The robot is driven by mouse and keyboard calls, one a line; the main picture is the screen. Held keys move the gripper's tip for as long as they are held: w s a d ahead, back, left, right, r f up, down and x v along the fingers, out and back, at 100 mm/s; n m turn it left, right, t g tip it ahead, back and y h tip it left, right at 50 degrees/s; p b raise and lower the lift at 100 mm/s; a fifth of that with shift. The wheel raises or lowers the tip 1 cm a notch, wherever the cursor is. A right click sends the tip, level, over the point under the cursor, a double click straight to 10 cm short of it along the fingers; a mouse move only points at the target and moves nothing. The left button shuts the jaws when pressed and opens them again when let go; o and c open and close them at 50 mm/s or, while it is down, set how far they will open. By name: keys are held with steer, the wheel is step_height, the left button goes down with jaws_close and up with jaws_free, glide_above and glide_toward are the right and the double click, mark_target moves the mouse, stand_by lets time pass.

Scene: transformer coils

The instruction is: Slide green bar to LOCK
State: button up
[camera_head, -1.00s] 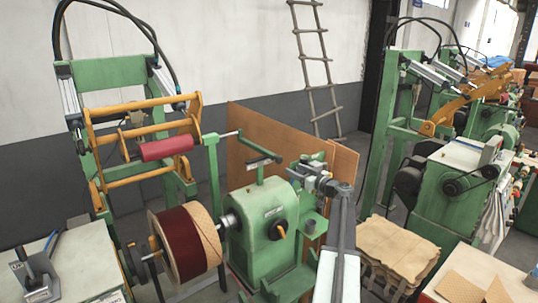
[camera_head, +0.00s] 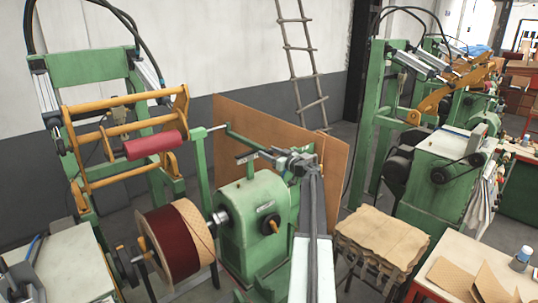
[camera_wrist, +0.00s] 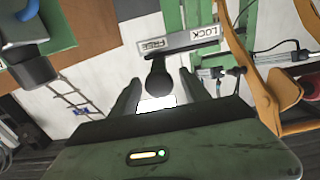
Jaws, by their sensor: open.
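A green bar (camera_head: 246,137) runs above the green winding machine (camera_head: 255,225) in the head view. A pale label plate (camera_wrist: 182,42) reading FREE and LOCK shows in the wrist view; its FREE end is near a round black knob (camera_wrist: 158,78). My gripper (camera_wrist: 157,84) is open, with its two dark fingers on either side of the knob. I cannot tell whether the fingers touch it. In the head view my gripper (camera_head: 276,153) is at the right end of the bar, and my arm hides part of the machine's right side.
A brown board (camera_head: 235,112) stands behind the machine. A dark red coil (camera_head: 170,240) is at its left, near orange frame arms (camera_head: 120,100). A stool with brown sheets (camera_head: 382,235) and a table (camera_head: 470,265) are at the right.

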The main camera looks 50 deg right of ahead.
jaws_close()
stand_by(1.4)
